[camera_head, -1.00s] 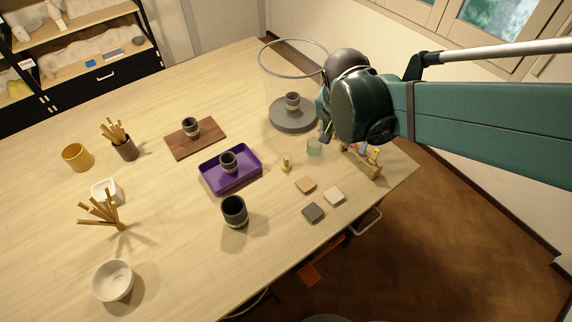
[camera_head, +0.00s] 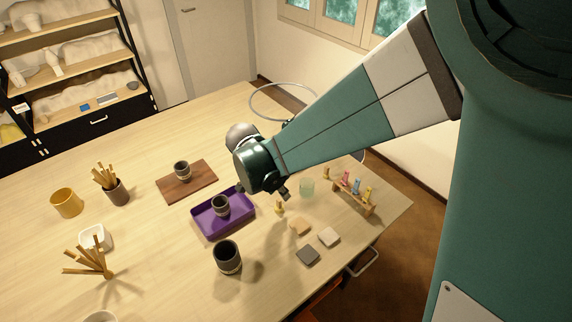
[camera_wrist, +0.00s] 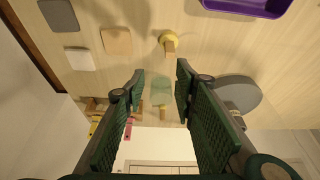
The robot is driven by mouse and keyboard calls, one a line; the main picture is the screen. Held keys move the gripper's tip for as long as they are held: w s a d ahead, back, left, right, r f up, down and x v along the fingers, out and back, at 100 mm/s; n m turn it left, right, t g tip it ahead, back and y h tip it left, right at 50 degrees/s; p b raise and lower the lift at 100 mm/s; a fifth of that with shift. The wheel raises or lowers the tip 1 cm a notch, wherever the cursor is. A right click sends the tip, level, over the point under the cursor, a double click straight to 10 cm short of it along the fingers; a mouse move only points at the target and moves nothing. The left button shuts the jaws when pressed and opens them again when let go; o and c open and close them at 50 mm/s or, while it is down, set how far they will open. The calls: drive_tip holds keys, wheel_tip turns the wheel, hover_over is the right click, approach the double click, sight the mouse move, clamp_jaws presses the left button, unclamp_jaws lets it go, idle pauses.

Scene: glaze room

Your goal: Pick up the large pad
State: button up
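Three flat square pads lie on the table: a dark grey one (camera_head: 308,256), a pale one (camera_head: 329,237) and a tan one (camera_head: 299,227). The wrist view shows the grey pad (camera_wrist: 59,15) at the top left, with the pale pad (camera_wrist: 80,59) and tan pad (camera_wrist: 117,41) nearby. The grey one looks slightly larger, but the sizes are close. My gripper (camera_wrist: 160,69) is open and empty, above the table and apart from the pads, which lie left of its fingers in the wrist view. In the head view its wrist hides much of the fingers.
A small yellow-based stamp (camera_head: 279,208) and a greenish glass (camera_head: 307,188) stand near the pads. A rack of coloured bottles (camera_head: 354,193) is to the right. A purple tray (camera_head: 214,234) holding a cup and a dark cup (camera_head: 228,258) lie to the left.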

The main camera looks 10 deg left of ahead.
sight(277, 200)
drive_tip(key=a+f, duration=0.2)
drive_tip(key=shift+s+a+f+m, duration=0.15)
drive_tip(key=shift+a+f+m, duration=0.15)
drive_tip(key=shift+a, duration=0.05)
drive_tip(key=shift+x, duration=1.3)
drive_tip(key=shift+d+f, duration=0.15)
drive_tip(key=shift+x, duration=2.45)
drive_tip(key=c, duration=0.6)
